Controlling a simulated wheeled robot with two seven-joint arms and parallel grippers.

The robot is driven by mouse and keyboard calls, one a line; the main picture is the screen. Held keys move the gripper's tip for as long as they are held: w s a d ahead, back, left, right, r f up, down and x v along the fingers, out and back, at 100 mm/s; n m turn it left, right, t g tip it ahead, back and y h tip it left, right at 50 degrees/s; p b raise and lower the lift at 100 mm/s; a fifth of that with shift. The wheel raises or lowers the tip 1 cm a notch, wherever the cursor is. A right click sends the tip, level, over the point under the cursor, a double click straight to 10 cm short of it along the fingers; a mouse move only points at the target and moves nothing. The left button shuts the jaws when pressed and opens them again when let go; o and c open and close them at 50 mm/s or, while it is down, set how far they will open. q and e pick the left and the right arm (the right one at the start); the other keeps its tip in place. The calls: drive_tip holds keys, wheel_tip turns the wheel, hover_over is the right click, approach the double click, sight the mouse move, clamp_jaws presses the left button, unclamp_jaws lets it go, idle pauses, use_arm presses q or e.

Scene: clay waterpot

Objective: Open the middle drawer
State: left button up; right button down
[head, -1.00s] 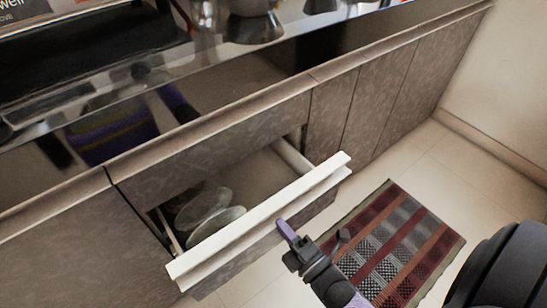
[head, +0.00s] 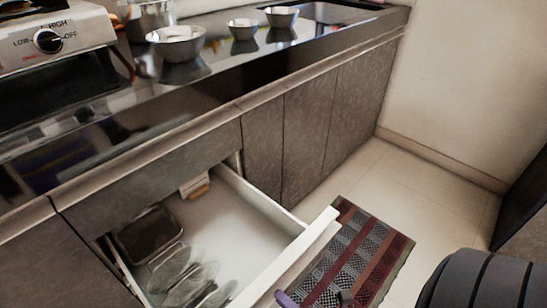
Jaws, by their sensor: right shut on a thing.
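The drawer (head: 240,232) under the counter stands pulled far out from the cabinet. Its white front edge (head: 290,265) runs diagonally across the lower middle of the head view. Inside are several clear round lids or plates (head: 185,280), a dark rectangular tray (head: 148,236) and a small yellowish-white item at the back (head: 196,187). My right gripper (head: 312,300) is at the bottom edge of the view, shut on the drawer's front edge. Only its purple and black finger parts show; the rest is cut off. My left gripper is not in view.
A glossy black counter above holds an oven (head: 55,65) and several metal bowls, one at the front (head: 176,42). Closed cabinet doors (head: 305,130) stand to the right. A striped rug (head: 375,243) lies on the tiled floor. The floor by the wall is clear.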

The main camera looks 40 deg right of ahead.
drive_tip(key=shift+s+d, duration=0.1)
drive_tip(key=shift+s, duration=2.15)
drive_tip(key=c, duration=0.8)
unclamp_jaws()
drive_tip(key=s, duration=0.6)
drive_tip(key=s+f, duration=0.1)
drive_tip(key=s, duration=0.3)
drive_tip(key=shift+d, duration=0.15)
